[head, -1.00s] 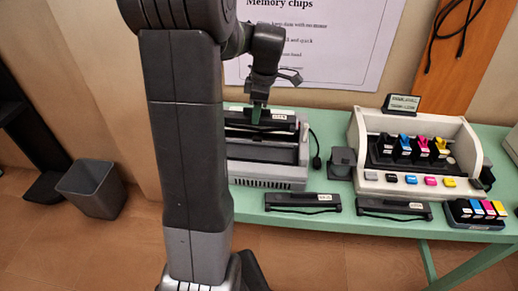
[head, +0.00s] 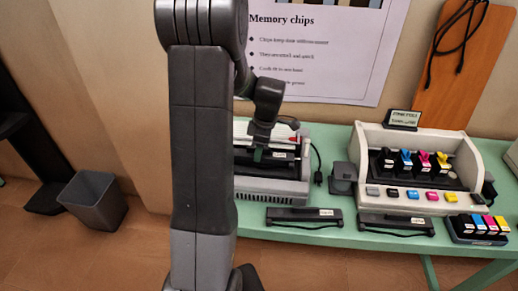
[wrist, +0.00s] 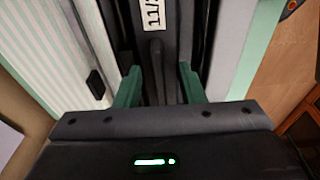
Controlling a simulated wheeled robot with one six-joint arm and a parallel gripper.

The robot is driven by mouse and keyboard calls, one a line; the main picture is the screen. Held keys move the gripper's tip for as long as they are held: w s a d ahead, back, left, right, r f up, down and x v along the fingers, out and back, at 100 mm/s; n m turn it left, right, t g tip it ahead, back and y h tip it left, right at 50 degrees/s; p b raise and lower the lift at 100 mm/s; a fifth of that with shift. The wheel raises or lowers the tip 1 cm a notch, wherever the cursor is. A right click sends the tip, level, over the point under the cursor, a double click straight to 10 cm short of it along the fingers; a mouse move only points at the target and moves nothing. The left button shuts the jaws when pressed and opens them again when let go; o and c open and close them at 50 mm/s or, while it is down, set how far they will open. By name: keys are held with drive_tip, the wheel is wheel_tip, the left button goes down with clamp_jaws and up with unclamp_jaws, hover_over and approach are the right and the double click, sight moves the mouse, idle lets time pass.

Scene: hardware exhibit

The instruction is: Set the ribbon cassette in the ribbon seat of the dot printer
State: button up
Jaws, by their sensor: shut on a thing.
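The ribbon cassette (head: 288,157) is a long black bar with a white label. My gripper (head: 261,153) is shut on it, with a green finger on each side of it in the wrist view (wrist: 157,88). The cassette is at the opening of the pale grey dot printer (head: 272,189), low between its side walls. The ribbon seat is hidden under the cassette and gripper, so I cannot tell whether the cassette touches it. My arm hides the printer's left part in the head view.
Two similar black labelled bars, one on the left (head: 303,217) and one on the right (head: 395,223), lie on the green table (head: 345,240) in front. An inkjet display (head: 425,170) with coloured cartridges stands to the right. A cartridge tray (head: 478,229) is at the front right.

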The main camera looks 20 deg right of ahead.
drive_tip(key=shift+f+b, duration=0.45)
drive_tip(key=shift+f, duration=0.1)
drive_tip(key=o, duration=1)
drive_tip(key=shift+o, duration=0.2)
drive_tip(key=shift+r, duration=0.1)
wheel_tip(320, 180, up, 13)
drive_tip(key=s+d, duration=0.1)
drive_tip(key=shift+d+p, duration=0.25)
drive_tip(key=shift+p, duration=0.05)
drive_tip(key=f, duration=0.4)
drive_tip(key=a+f, duration=0.1)
drive_tip(key=f, duration=0.4)
drive_tip(key=w+f, duration=0.1)
drive_tip(key=f, duration=0.3)
drive_tip(key=shift+a+f+b, duration=0.2)
drive_tip(key=shift+a+b, duration=0.05)
drive_tip(key=shift+b, duration=0.1)
drive_tip(key=shift+r+p, duration=0.3)
drive_tip(key=shift+r, duration=0.1)
